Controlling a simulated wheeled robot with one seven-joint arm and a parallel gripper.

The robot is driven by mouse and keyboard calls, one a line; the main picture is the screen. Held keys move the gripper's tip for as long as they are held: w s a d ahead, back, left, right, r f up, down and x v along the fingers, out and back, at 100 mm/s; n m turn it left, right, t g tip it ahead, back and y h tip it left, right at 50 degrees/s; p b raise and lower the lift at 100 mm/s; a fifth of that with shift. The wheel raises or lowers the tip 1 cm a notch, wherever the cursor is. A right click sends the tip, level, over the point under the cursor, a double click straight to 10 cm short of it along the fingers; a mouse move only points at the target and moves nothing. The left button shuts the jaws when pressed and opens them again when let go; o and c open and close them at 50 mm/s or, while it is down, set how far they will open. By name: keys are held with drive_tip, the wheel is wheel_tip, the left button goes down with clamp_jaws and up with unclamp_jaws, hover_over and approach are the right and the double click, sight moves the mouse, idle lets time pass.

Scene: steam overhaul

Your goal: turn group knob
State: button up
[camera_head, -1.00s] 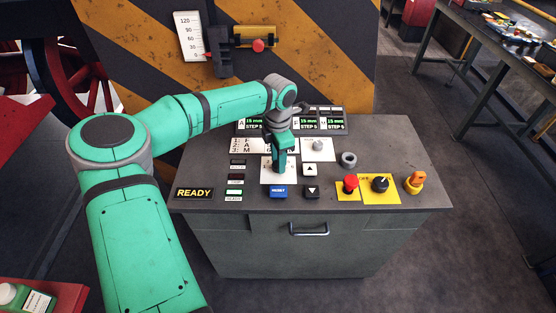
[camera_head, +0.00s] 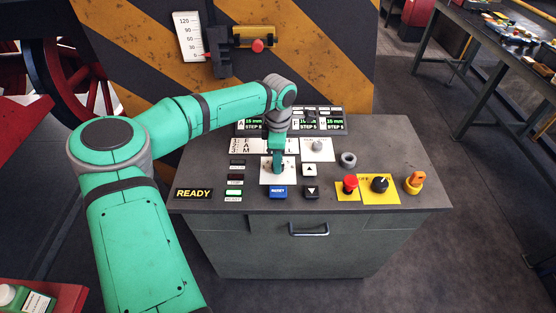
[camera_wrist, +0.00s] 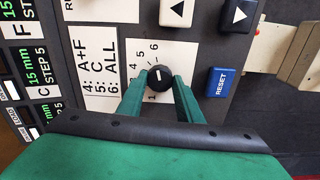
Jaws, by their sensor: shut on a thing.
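The group knob (camera_wrist: 159,77) is a small round black knob with a white pointer line. It stands on a white dial plate (camera_head: 264,178) with numbers around it and a legend reading "4: A+F, 5: C, 6: ALL" beside it in the wrist view. My gripper (camera_wrist: 160,80) has its two green fingers closed on either side of the knob. In the head view my gripper (camera_head: 278,172) points down onto the dial plate and hides the knob.
A blue RESET button (camera_head: 279,192) sits just in front of the dial. Up (camera_head: 309,169) and down (camera_head: 311,190) arrow buttons are to its right.

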drive_tip(key=shift+d+r, duration=0.1)
drive_tip(key=o, duration=1)
drive_tip(key=shift+o, duration=0.2)
wheel_tip(320, 180, up, 11)
